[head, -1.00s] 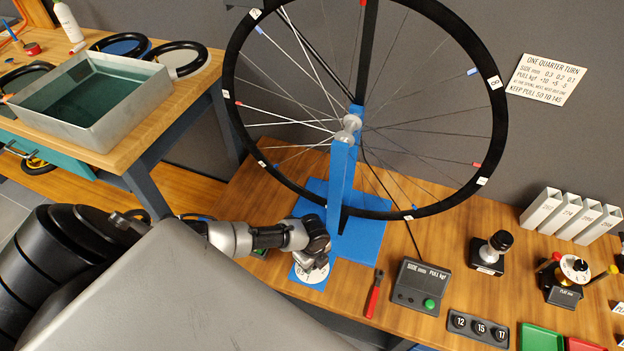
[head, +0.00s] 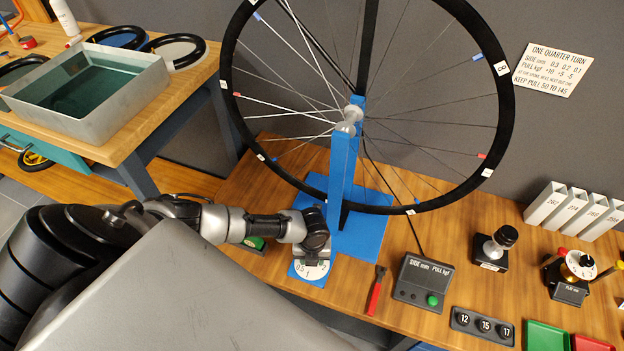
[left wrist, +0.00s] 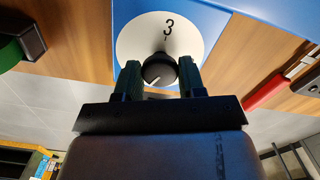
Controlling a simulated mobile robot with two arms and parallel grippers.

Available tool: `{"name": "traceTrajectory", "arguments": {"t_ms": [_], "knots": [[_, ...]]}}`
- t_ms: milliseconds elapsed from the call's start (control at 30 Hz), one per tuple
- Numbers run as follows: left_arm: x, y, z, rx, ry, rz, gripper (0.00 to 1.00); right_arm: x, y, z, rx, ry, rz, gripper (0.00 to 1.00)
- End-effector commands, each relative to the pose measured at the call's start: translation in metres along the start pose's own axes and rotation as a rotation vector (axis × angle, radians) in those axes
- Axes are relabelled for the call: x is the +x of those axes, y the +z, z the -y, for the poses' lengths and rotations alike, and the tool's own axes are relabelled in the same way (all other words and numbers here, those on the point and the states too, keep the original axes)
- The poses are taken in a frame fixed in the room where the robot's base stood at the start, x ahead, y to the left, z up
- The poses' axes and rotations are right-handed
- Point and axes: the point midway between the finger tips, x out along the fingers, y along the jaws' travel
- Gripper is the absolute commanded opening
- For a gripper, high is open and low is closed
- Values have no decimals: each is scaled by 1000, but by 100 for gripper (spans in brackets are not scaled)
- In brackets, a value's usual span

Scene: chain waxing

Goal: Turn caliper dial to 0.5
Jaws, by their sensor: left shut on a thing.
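A white pointer mark on the knob points to the lower left in that view. My left gripper (head: 313,258) is shut on the knob, one finger on each side; its fingers also show in the left wrist view (left wrist: 160,76). The knob is hidden in the head view. My right gripper is not in view.
The spoked wheel (head: 508,125) stands close behind my left gripper, on a blue stand (head: 341,185). A red-handled tool (head: 375,295) and a SIDE/PULL readout box (head: 422,283) lie to the right. A metal tray (head: 100,117) stands at the left.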

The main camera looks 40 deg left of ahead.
Motion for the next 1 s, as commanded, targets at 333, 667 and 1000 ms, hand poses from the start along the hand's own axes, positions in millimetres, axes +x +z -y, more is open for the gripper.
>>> {"name": "traceTrajectory", "arguments": {"t_ms": [333,667,1000], "knots": [[0,-1,0,59,0,-2,16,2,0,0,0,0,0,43],[0,-1,0,60,0,-2,16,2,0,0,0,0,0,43],[0,0,0,59,0,-1,65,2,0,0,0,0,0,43]]}}
